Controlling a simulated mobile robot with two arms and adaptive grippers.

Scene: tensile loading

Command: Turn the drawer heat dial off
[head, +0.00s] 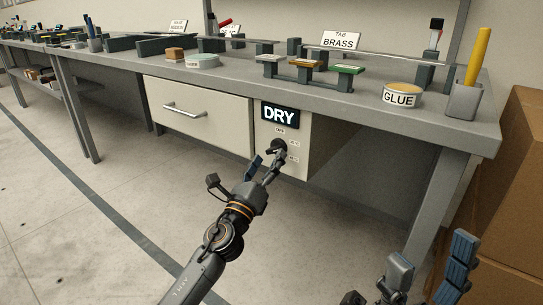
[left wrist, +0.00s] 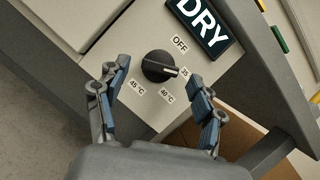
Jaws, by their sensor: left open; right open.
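The black heat dial (head: 279,145) sits on the cream panel under the bench, below a black DRY sign (head: 280,113). In the left wrist view the dial (left wrist: 157,66) has its light pointer mark toward the 35 label, with OFF above and 40 °C and 45 °C below. My left gripper (head: 266,161) is open just in front of the dial. In the left wrist view its fingers (left wrist: 154,84) stand on either side below the dial, apart from it. My right gripper (head: 430,265) is open and empty at the bottom right, away from the dial.
The closed drawer (head: 215,124) with a bar handle is left of the dial panel. Cardboard boxes (head: 520,190) stand at the right. The floor before the drawer is clear.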

